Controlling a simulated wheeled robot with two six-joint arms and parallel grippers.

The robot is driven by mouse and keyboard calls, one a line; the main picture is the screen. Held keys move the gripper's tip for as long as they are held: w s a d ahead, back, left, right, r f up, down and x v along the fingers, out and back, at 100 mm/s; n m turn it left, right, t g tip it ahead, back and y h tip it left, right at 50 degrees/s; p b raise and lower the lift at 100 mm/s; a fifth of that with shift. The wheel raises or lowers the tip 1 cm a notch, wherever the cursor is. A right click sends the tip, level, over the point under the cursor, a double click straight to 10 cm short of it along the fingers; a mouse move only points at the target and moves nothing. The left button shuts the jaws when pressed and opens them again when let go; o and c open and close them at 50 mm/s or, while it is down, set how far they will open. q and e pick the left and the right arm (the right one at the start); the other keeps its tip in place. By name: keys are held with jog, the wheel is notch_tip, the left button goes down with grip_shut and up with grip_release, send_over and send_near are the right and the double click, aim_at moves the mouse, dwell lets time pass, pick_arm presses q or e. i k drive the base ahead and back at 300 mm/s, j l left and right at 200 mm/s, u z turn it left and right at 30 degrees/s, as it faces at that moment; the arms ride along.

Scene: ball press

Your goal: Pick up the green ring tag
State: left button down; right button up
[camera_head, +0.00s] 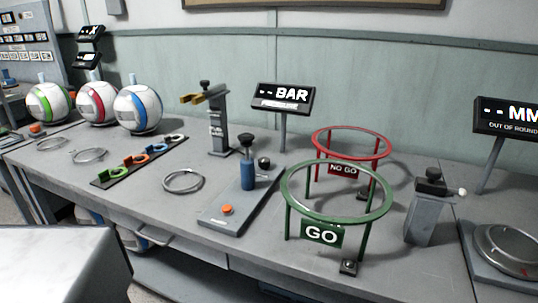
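A green ring tag (104,175) lies at the near left end of a black strip (119,173) on the workbench. Neither of my grippers is in view.
Three balls (138,108) stand at the back left. Metal rings (183,181) lie around the strip. A pump on a plate (226,215), a gauge stand (216,125), a green GO ring (321,233) and a red NO GO ring (343,170) stand to the right.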

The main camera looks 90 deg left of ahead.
aim_at(104, 175)
jog(key=u, duration=0.45)
jog(key=k+u, duration=0.1)
jog(key=u, duration=0.85)
jog(key=k+u, duration=0.1)
jog(key=u, duration=0.4)
jog(key=i+l+u, duration=0.2)
jog(key=u, duration=1.95)
